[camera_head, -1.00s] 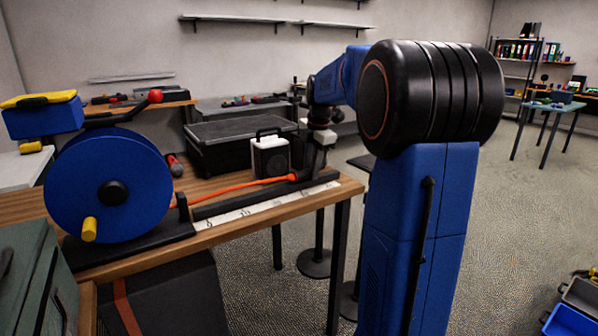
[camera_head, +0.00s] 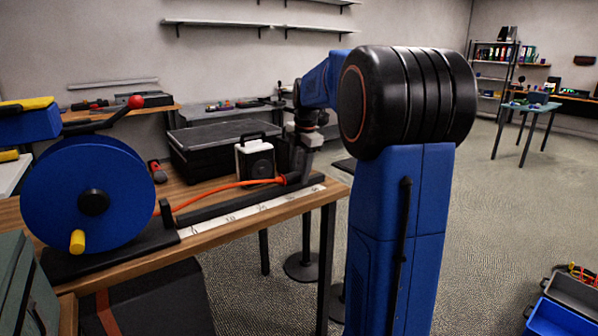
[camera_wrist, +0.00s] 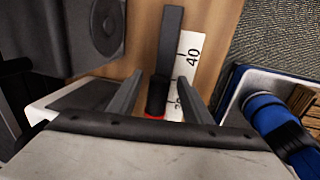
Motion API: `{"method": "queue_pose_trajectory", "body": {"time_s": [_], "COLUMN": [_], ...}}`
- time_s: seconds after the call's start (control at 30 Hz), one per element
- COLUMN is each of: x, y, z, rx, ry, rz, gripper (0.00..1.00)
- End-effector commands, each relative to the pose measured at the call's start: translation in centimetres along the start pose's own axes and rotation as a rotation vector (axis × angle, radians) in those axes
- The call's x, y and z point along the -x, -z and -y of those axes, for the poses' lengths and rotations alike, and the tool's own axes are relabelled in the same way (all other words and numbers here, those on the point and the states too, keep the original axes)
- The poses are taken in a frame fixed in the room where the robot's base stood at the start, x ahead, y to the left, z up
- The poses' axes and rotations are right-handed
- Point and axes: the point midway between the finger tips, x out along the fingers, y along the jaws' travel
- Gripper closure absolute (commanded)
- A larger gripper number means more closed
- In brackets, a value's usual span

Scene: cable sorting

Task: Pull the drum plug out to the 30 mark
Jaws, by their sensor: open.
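The blue drum (camera_head: 60,190) with a yellow crank knob stands at the left end of the wooden table. Its orange cable (camera_head: 225,186) runs right along a black rail (camera_head: 240,204) to the dark plug (camera_head: 292,178). A white scale strip (camera_head: 258,208) lies along the rail's front. In the wrist view, my gripper (camera_wrist: 162,74) is open, with one finger on each side of the black plug (camera_wrist: 157,94) and gaps visible. A bit of red-orange shows at the plug's near end. The strip (camera_wrist: 191,50) shows 40 ahead; a partly hidden number, seemingly 30, is beside the plug.
A black-and-white boxy device (camera_head: 257,158) stands close behind the rail, with a large black case (camera_head: 212,145) behind it. The table's right edge is close to my arm. Open blue bins (camera_head: 565,318) are at lower right, with free floor around.

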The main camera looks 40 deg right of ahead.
Motion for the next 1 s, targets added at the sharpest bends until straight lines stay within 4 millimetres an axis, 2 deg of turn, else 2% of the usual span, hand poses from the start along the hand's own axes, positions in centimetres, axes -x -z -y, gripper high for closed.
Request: {"method": "queue_pose_trajectory", "body": {"time_s": [0.17,0.8,1.0], "x": [1.9,14.2,16.5], "y": [-0.1,-0.1,0.0], "z": [-0.1,-0.1,0.0], "rx": [0.000,0.000,0.000], "ry": [-0.003,-0.003,-0.001], "rz": [0.002,0.002,0.001], "gripper": [0.55,0.55,0.55]}}
